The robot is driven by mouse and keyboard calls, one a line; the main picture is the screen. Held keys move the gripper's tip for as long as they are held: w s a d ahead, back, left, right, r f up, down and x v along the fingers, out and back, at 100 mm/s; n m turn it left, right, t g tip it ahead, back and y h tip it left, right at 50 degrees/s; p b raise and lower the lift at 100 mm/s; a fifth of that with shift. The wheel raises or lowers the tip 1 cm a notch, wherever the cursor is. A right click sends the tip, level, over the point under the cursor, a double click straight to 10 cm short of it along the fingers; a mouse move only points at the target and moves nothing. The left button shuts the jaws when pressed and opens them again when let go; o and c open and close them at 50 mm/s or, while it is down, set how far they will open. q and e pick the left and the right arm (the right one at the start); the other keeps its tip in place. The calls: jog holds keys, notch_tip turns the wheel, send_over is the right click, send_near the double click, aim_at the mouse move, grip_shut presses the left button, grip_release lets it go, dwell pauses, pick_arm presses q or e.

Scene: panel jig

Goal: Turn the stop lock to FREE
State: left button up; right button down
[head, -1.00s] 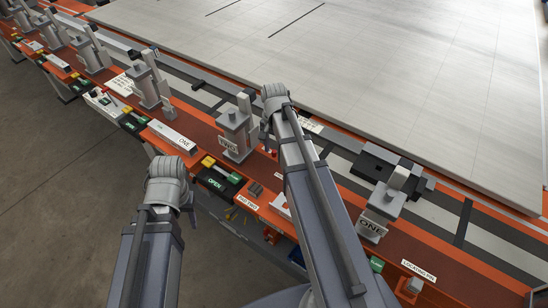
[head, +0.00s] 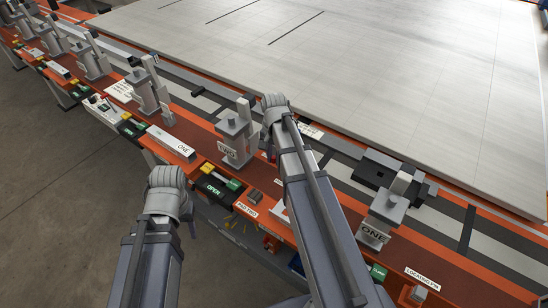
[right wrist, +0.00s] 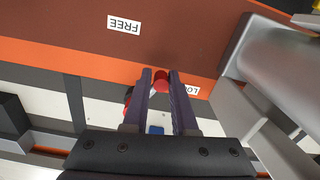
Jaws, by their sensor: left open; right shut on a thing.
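The stop lock shows in the right wrist view as a red knob (right wrist: 161,80) on the orange and brown rail. A FREE label (right wrist: 124,25) and a partly covered label starting "LO" (right wrist: 192,90) lie on either side of it, both upside down. My right gripper (right wrist: 160,76) is shut on the red knob, one finger on each side. In the head view its wrist (head: 274,108) hides the knob almost fully. My left gripper (head: 192,222) is open and empty, low in front of the bench edge; its fingers are mostly hidden by its wrist.
A grey block marked TWO (head: 235,140) stands left of my right wrist, and one marked ONE (head: 382,212) to its right. A green OPEN switch (head: 213,189) is near my left gripper. The large panel (head: 400,90) lies behind. Floor at left is clear.

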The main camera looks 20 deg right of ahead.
jog(key=shift+s+d+n, duration=0.1)
jog(key=shift+s+n, duration=0.55)
jog(key=shift+n, duration=0.45)
jog(key=shift+s+d+n, duration=0.2)
jog(key=shift+s+n, duration=0.15)
jog(key=shift+n, duration=0.45)
jog(key=shift+s+d+n, duration=0.15)
jog(key=shift+s+n, duration=0.15)
jog(key=shift+n, duration=0.5)
jog(key=c, duration=0.8)
grip_release()
jog(key=shift+o, duration=0.2)
notch_tip(320, 180, up, 8)
jog(key=p, duration=0.8)
jog(key=shift+f, duration=0.1)
